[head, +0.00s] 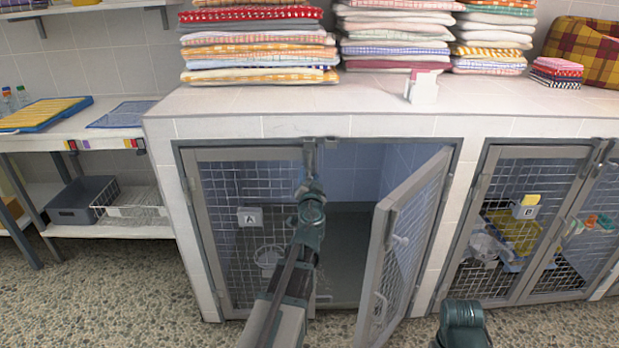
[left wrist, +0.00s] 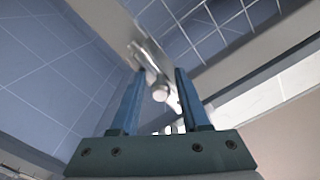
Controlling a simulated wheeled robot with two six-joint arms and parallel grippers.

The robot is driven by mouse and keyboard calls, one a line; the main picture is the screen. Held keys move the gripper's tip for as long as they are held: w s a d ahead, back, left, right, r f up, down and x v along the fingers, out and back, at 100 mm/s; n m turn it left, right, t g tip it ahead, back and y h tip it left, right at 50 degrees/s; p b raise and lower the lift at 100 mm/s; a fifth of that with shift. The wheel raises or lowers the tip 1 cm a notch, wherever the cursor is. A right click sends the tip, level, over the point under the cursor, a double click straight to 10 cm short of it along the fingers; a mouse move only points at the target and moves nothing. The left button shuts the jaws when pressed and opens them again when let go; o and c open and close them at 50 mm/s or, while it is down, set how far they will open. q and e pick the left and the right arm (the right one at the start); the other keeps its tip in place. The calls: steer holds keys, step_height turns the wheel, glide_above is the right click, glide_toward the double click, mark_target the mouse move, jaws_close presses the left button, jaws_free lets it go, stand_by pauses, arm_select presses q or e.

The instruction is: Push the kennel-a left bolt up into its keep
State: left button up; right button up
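Kennel A's left door (head: 248,215), a grey-framed mesh door with an "A" tag (head: 250,217), stands closed in the head view. My left gripper (head: 311,180) is at the upper part of this door's right edge. In the left wrist view, the bolt (left wrist: 150,62), a metal rod with a round knob (left wrist: 160,93), shows on the door frame. The blue fingers of my left gripper (left wrist: 160,95) stand apart on either side of the knob, with gaps visible. My arm hides part of the bolt in the head view. My right gripper is not clearly in view.
Kennel A's right door (head: 405,240) stands swung open towards me, right of my left arm. Kennel B (head: 515,225) is closed at the right. Folded towels (head: 258,45) and a white block (head: 423,88) stand on the counter (head: 230,127). A side table (head: 100,118) is at the left.

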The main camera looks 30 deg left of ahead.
arm_select(q)
jaws_close()
stand_by(1.2)
